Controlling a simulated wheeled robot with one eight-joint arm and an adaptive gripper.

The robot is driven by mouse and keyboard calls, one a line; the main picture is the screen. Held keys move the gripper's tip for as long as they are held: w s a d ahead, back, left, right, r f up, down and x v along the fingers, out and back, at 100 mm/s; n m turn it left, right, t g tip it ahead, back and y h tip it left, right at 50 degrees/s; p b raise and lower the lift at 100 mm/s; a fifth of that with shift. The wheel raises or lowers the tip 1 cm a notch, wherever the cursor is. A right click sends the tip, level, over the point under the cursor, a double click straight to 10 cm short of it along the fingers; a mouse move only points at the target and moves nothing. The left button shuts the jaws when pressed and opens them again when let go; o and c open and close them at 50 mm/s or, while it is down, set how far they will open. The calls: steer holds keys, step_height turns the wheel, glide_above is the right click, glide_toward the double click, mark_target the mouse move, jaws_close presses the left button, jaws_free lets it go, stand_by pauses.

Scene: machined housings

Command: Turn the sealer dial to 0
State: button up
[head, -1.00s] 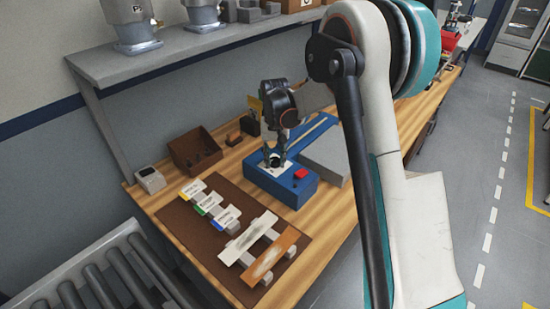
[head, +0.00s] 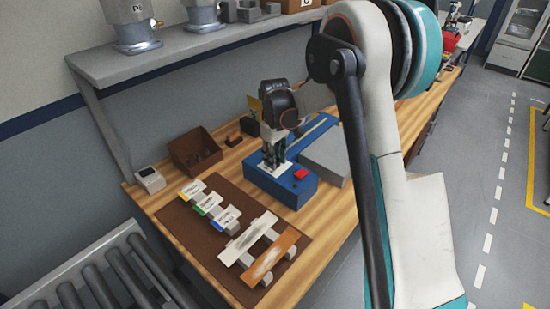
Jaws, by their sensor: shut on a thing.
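The blue sealer (head: 292,193) stands on the wooden bench, with a red button (head: 300,174) near its right front edge and a long blue arm running back. A white dial plate (head: 281,169) lies on its top, to the left of the red button. My gripper (head: 274,162) points down over this plate, its fingers shut on the dial. The dial itself and its numbers are hidden by the fingers or too small to read.
A brown mat (head: 190,228) with several labelled tags and two plates lies in front. A brown bin (head: 196,150) and a small white device (head: 150,180) stand left. A grey block (head: 327,153) is right of the sealer. A shelf (head: 190,47) hangs above.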

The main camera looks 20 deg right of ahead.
steer(key=shift+n, duration=0.4)
steer(key=o, duration=1.1)
step_height(320, 180, up, 12)
stand_by(0.3)
